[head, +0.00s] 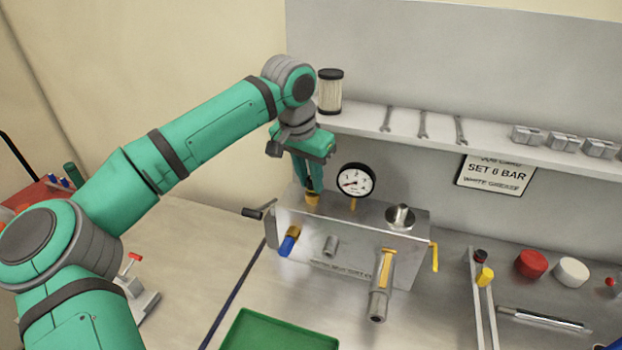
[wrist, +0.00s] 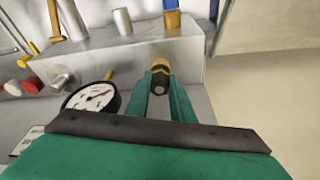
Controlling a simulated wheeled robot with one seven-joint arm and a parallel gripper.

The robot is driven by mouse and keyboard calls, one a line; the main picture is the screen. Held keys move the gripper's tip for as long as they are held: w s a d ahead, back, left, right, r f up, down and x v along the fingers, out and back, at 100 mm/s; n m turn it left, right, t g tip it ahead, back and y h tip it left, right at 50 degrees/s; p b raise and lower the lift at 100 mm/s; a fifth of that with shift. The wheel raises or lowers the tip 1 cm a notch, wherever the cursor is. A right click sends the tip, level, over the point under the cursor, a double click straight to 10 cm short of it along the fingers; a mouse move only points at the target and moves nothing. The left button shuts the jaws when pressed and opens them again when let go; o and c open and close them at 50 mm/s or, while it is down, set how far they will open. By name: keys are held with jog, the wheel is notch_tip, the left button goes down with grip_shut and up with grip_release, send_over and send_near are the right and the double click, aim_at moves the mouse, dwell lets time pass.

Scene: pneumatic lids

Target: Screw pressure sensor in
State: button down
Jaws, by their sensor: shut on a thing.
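The pressure sensor (wrist: 159,81) is a small dark cylinder with a brass-coloured base. My gripper (wrist: 160,88) is shut on it, one green finger on each side. In the head view my gripper (head: 309,190) points down at the left end of the top of the metal block (head: 380,225). The sensor's brass part (head: 312,198) shows at the block's top surface there, upright. Its thread and the port are hidden, so I cannot tell how deep it sits.
A pressure gauge (head: 356,181) stands close to the right of my gripper. A silver knob (head: 400,217) is further right on the block. A shelf (head: 450,145) with wrenches and a filter (head: 330,91) is behind. A green tray (head: 275,330) lies in front.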

jog(key=shift+m, duration=0.4)
jog(key=c, duration=1.5)
grip_release()
jog(key=shift+c, duration=0.2)
jog(key=shift+c, duration=0.4)
jog(key=n, duration=0.3)
jog(key=n+y, duration=0.1)
jog(key=n, duration=0.1)
jog(key=shift+d+n+t, duration=0.2)
jog(key=shift+n+t, duration=0.1)
jog(key=shift+n, duration=0.1)
jog(key=shift+s+n+y, duration=0.1)
jog(key=shift+n+y, duration=0.2)
jog(key=shift+n, duration=0.9)
